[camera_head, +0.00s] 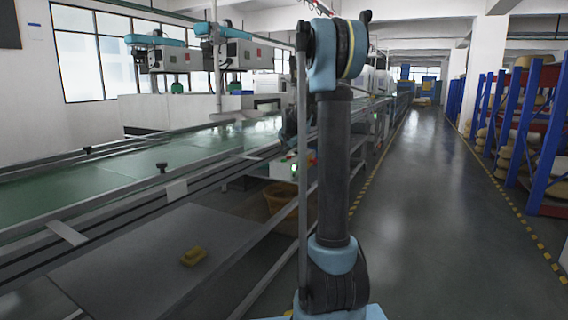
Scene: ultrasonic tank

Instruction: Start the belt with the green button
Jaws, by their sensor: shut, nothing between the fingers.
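A small lit green spot, which looks like the green button (294,167), shows on a pale box at the side of the conveyor line, just left of the thin grey upright of my own body. The belt (110,181) is a long green surface with metal rails, running from the left foreground away to the back. My arm stands in the middle of the view and bends at a blue joint at the top. A dark shape just above the green spot may be my wrist. My gripper's fingers cannot be made out; any contact with the button is hidden.
A brown bin (278,199) stands under the line. Blue racks (548,150) line the right side. The grey aisle (425,200) between yellow-black floor lines is clear.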

